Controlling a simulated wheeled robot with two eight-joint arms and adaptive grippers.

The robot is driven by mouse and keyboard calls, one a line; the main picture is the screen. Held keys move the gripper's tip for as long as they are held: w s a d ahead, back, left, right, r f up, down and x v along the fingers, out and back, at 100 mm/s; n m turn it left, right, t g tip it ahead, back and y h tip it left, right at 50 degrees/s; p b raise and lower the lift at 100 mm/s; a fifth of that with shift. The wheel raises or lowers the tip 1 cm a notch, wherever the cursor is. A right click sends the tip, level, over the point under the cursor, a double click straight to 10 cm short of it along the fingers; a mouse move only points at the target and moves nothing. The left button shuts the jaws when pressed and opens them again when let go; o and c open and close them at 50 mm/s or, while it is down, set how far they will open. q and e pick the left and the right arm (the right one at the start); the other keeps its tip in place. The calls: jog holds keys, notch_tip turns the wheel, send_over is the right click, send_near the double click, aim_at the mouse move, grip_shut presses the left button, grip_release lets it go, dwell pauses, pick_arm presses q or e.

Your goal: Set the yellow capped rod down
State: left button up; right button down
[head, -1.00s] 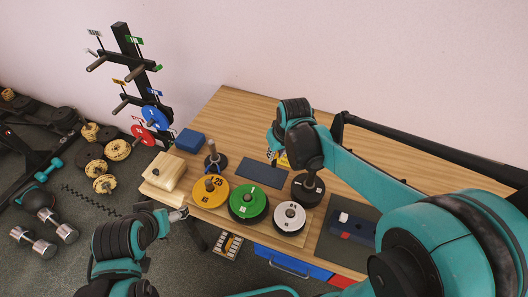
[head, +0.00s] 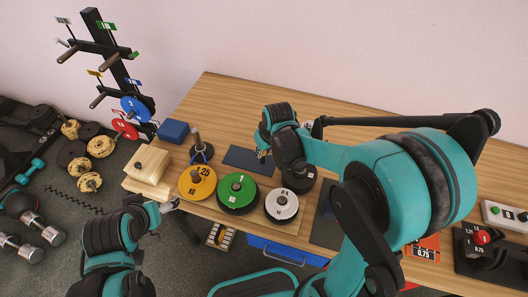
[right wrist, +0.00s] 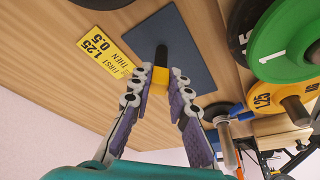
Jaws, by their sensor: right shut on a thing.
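The yellow capped rod (right wrist: 178,77) shows in the right wrist view, with a yellow part between my fingertips and a black end toward the dark blue mat (right wrist: 190,47). My right gripper (right wrist: 160,88) is shut on it. I cannot tell whether the black end touches the mat. In the head view, my right gripper (head: 262,154) is at the right part of the mat (head: 242,161), and the rod is mostly hidden there. My left gripper (head: 170,206) is near the table's front left edge, too small to read its jaws.
Yellow (head: 187,188), green (head: 232,203) and white (head: 275,212) plates stand along the table front. A black plate (head: 309,178) is right of the mat. A yellow label (right wrist: 103,52) lies beside the mat. A post (head: 197,139) and blue block (head: 173,131) stand left.

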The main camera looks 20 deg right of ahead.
jog(key=shift+f, duration=0.1)
jog(key=c, duration=1.4)
grip_release()
jog(key=shift+c, duration=0.2)
jog(key=shift+r, duration=0.4)
jog(key=a+p+v, duration=0.1)
jog(key=p+v, duration=0.3)
jog(key=v, duration=0.7)
jog(key=s+d+r+m+t, duration=0.1)
jog(key=s, duration=0.5)
jog(key=s+d+r+m+t, duration=0.1)
jog(key=s+d+r+t, duration=0.1)
jog(key=s, duration=0.4)
jog(key=shift+s+r+t+h, duration=0.2)
jog(key=shift+s+t+h, duration=0.05)
jog(key=shift+t+h, duration=0.05)
